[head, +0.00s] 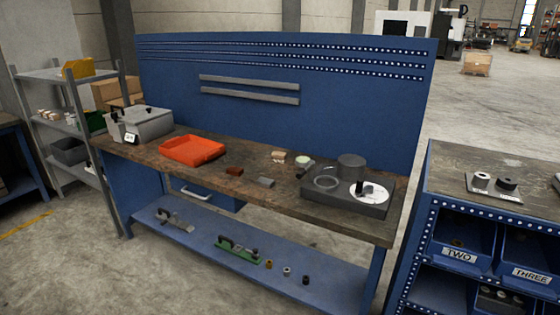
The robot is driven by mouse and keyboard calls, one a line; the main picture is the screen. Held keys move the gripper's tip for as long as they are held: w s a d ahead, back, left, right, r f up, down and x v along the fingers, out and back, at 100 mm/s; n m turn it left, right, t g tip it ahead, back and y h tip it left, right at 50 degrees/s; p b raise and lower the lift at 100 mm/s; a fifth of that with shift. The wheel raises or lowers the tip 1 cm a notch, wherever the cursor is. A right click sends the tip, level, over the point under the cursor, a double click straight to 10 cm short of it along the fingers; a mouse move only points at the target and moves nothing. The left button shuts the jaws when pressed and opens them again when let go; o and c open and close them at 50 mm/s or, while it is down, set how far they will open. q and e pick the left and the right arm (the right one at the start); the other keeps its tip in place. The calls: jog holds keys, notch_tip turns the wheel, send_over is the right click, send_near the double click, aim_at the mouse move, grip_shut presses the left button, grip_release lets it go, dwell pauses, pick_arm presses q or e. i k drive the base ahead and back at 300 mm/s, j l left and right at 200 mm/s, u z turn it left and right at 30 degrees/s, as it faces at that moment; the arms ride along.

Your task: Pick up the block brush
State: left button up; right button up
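A tan block (278,157) with a paler top lies toward the back middle. A reddish-brown block (234,170) lies right of the orange tray. Neither of my grippers shows in the head view.
An orange tray (193,148) and a grey box (148,122) stand left. A dark machine base (345,206) with discs fills the right end. A round pale-green-topped item (304,161) stands beside it. A blue panel (350,110) rises behind. A lower shelf (200,232) holds tools.

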aim_at(278, 156)
jog(key=i+l, duration=0.1)
jog(key=i+j, duration=0.75)
jog(key=i, duration=0.15)
jog(key=i+j, duration=0.75)
jog(key=i, duration=0.15)
jog(key=i+j, duration=0.25)
jog(key=i, duration=0.25)
jog(key=i+j, duration=0.3)
jog(key=i, duration=0.2)
